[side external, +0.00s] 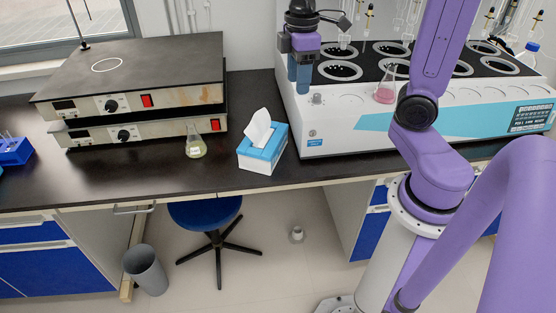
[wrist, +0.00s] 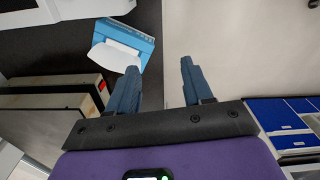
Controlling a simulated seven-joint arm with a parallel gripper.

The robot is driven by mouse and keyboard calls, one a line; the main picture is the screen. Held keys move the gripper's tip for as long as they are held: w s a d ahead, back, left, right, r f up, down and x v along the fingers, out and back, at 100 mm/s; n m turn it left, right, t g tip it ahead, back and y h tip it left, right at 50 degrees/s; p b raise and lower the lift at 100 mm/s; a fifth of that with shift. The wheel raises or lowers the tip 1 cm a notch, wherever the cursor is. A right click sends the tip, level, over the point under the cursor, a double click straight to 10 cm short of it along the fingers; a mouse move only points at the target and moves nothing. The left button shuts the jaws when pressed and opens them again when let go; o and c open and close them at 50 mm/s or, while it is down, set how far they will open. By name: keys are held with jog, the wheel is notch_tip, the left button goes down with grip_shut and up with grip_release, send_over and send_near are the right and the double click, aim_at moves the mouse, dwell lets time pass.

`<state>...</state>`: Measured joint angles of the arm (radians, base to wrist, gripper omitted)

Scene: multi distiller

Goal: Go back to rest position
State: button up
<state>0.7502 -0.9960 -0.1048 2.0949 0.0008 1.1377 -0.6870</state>
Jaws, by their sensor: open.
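My gripper (side external: 299,74) is raised in front of the left end of the white multi distiller (side external: 350,125) in the side view, with its blue fingers pointing down. In the wrist view my gripper (wrist: 158,88) shows its two fingers spread apart, with nothing between them. A conical flask with pink liquid (side external: 385,88) sits on the distiller's top, right of my gripper.
A blue tissue box (side external: 262,158) stands on the bench (side external: 110,180) below and left of my gripper; the wrist view also shows it (wrist: 146,44). Two stacked hot plates (side external: 130,75) are at the left. A blue rack (side external: 14,151) stands at the far left. A blue stool (side external: 205,212) is below.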

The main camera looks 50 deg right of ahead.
jog(key=s+a+f+n, duration=0.1)
jog(key=s+a+f, duration=0.2)
jog(key=s, duration=0.6)
jog(key=s+a+f+n, duration=0.1)
jog(key=s+a+f, duration=0.1)
jog(key=s+a, duration=0.3)
jog(key=s, duration=0.4)
jog(key=shift+f, duration=0.4)
